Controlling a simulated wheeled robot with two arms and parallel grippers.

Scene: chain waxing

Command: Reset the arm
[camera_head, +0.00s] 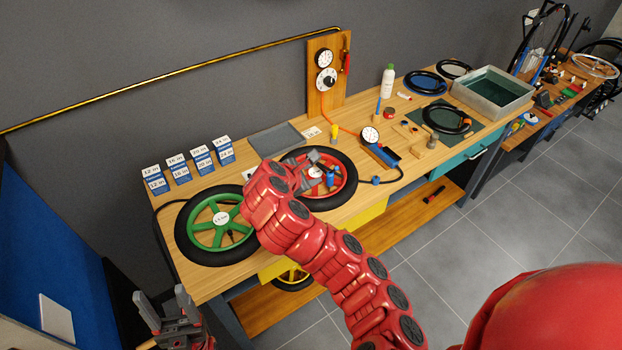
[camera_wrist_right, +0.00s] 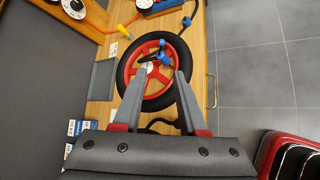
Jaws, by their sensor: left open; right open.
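My right arm (camera_head: 340,260) reaches up from the bottom right of the head view. Its gripper ends over the red-spoked wheel (camera_head: 343,188), and the arm partly hides that wheel. In the right wrist view my right gripper (camera_wrist_right: 161,74) is open, its two grey fingers apart with nothing between them, pointing toward the red wheel (camera_wrist_right: 128,74). Whether it touches the wheel I cannot tell. My left gripper (camera_head: 168,304) is at the bottom left of the head view, open and empty, in front of the bench's left end.
A green-spoked wheel (camera_head: 222,220) lies beside the red one on the wooden bench (camera_head: 220,277). A grey tray (camera_head: 278,139), several size cards (camera_head: 200,157), and a gauge board (camera_head: 325,75) are behind. A white bottle (camera_head: 387,82) and grey basin (camera_head: 492,93) stand further right.

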